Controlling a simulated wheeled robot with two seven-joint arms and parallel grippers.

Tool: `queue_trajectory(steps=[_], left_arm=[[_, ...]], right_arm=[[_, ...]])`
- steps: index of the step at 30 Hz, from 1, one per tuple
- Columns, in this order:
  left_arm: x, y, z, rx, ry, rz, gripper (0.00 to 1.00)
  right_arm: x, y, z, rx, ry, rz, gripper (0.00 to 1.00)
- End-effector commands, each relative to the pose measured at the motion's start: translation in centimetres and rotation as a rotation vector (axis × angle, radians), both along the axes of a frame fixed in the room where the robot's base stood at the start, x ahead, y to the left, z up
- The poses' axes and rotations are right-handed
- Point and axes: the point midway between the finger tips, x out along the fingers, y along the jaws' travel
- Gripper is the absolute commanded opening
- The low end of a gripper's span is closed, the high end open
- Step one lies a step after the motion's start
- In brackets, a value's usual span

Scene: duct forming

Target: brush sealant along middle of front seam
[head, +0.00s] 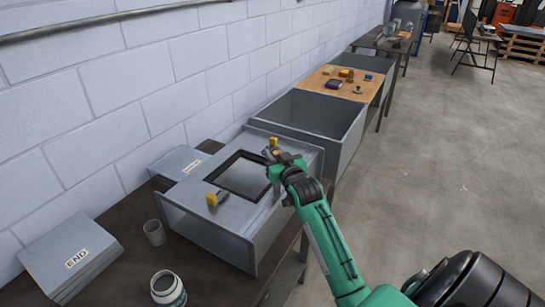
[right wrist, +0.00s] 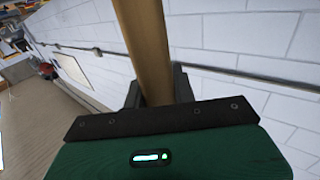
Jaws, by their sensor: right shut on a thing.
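A grey sheet-metal duct (head: 222,217) lies on the dark bench in the head view. Its top has a square opening edged in black (head: 225,188). My right gripper (head: 272,157) is over the right side of the duct top. In the right wrist view it is shut on a wooden brush handle (right wrist: 147,45). The brush's bristles are hidden, and I cannot tell whether they touch a seam. My left gripper is out of view.
A white jar (head: 165,290) and a grey cup (head: 154,233) stand left of the duct. Panels marked END (head: 72,247) and another grey stack (head: 176,160) lie near the wall. An open grey bin (head: 290,119) is beyond the duct. Open floor lies right.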

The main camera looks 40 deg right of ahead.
Motion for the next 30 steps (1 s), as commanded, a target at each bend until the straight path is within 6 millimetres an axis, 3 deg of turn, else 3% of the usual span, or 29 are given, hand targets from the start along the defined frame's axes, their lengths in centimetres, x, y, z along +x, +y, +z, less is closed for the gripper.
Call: queue_trajectory(steps=[17,30], left_arm=[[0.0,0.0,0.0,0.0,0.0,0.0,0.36],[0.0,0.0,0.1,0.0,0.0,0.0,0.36]], right_arm=[[0.5,-1.3,-0.3,0.0,0.004,-0.001,0.0],[1.5,-3.8,-0.1,0.0,0.005,-0.001,0.0]])
